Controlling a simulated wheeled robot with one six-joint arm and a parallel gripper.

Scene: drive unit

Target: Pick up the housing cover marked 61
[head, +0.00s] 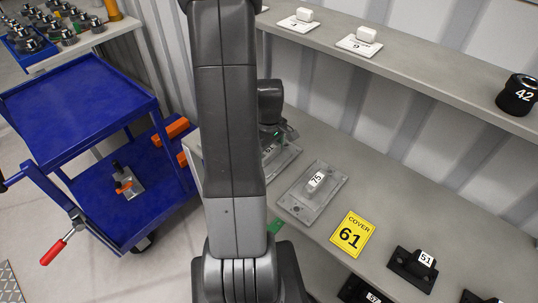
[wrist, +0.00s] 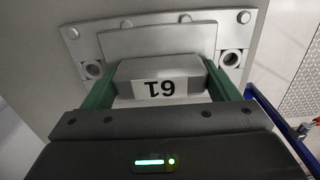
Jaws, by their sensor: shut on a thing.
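The housing cover marked 61 (wrist: 162,68) is a grey metal plate with a raised block and a white label, upside down in the wrist view. It also shows in the head view (head: 283,158), partly hidden behind my arm, on the lower shelf. My gripper (wrist: 160,85) has its green fingers on both sides of the raised block and is shut on it. In the head view most of my gripper is hidden by my arm. I cannot tell whether the cover touches the shelf.
A similar cover marked 75 (head: 313,192) lies just right of it. The upper shelf (head: 440,85) runs above. A blue cart (head: 85,110) stands left.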

